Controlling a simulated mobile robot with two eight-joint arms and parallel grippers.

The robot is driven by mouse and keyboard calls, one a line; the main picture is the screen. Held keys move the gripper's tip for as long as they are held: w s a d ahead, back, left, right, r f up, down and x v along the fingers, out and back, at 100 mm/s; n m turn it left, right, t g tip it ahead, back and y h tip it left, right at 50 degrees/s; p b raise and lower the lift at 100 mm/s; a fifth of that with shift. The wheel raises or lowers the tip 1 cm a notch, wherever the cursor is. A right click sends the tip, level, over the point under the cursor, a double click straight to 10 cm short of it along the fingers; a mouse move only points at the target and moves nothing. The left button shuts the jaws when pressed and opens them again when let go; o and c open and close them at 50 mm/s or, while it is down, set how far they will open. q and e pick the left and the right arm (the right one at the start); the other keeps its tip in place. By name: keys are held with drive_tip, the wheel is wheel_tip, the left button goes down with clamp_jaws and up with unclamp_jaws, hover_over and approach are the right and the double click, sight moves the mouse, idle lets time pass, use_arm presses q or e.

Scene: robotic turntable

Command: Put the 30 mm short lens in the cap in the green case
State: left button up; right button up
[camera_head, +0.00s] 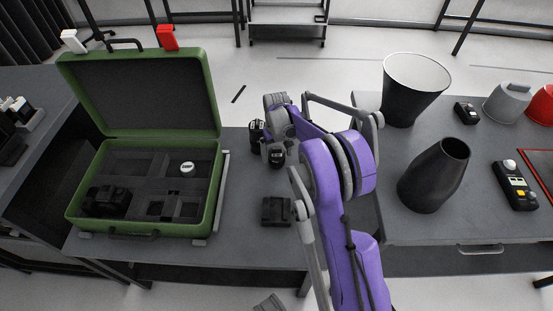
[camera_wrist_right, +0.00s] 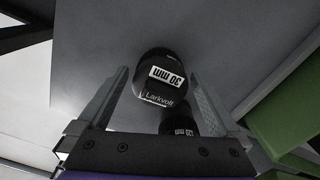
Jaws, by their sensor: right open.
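The open green case (camera_head: 213,190) stands on the left table, lid up, with dark compartments inside. A small round piece with a white label (camera_head: 187,168) sits in its upper right part. Two black lenses, one at the left (camera_head: 257,133) and one nearer (camera_head: 276,157), stand right of the case by my right gripper (camera_head: 270,140). In the right wrist view a black lens marked "30 mm" and "Larkvolt" (camera_wrist_right: 160,78) lies between the open fingers (camera_wrist_right: 160,98), with gaps on both sides. A second labelled lens (camera_wrist_right: 180,124) is partly hidden beside it. My left gripper is out of view.
A black camera-like block (camera_head: 107,201) sits in the case's left compartment. A dark square block (camera_head: 276,211) lies on the table near the front. The right table holds a dark vase-like cylinder (camera_head: 432,180), a large white-lined cone (camera_head: 412,95) and a handheld device (camera_head: 516,188).

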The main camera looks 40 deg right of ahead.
clamp_jaws()
idle(0.3)
